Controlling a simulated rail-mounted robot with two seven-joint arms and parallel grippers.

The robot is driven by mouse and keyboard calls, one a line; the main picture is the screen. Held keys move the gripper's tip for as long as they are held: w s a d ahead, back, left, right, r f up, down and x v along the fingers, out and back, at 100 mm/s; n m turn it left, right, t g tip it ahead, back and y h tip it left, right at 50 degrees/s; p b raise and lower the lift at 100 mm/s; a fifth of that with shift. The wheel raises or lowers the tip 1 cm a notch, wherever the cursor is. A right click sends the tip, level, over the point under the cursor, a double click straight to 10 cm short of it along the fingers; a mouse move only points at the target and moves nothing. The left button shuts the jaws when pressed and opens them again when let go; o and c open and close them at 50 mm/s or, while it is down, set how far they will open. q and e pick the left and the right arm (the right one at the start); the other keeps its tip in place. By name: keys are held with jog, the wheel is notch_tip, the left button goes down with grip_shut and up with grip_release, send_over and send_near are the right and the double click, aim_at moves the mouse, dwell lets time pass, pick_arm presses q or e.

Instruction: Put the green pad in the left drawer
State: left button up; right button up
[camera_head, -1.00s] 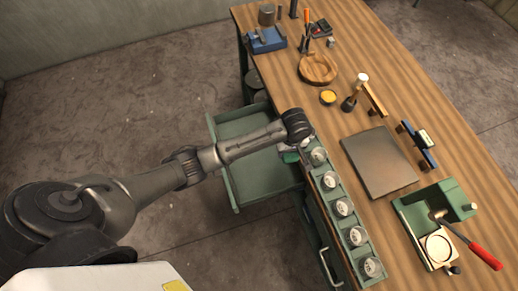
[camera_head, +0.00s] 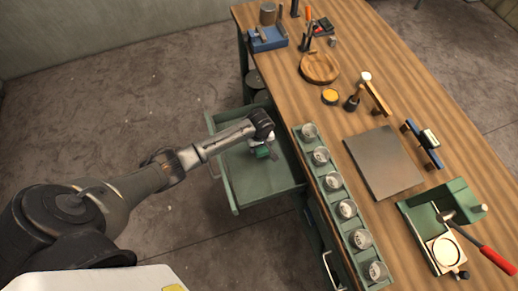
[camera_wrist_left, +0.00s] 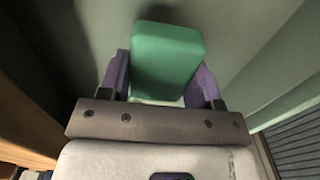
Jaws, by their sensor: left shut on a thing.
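The green pad (camera_wrist_left: 166,60) is a block with rounded edges, held between the two fingers of my left gripper (camera_wrist_left: 163,85) in the left wrist view. In the head view the pad (camera_head: 262,153) shows below my left gripper (camera_head: 258,148), over the open green drawer (camera_head: 240,190) at the left side of the bench. My left gripper is shut on the pad. I cannot tell how far the pad is above the drawer floor. My right gripper is not in view.
A green rack with several clear cups (camera_head: 347,208) runs along the bench edge beside the drawer. The rest of the drawer looks empty.

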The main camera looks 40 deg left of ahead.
aim_at(259, 149)
pick_arm(q)
jog(key=shift+a+f, duration=0.15)
jog(key=shift+a, duration=0.05)
notch_tip(259, 149, down, 4)
jog(key=shift+r+b, duration=0.15)
jog(key=shift+b, duration=0.4)
jog(key=shift+f, duration=0.2)
jog(key=o, duration=0.8)
jog(key=shift+f, duration=0.1)
jog(key=shift+o, duration=0.2)
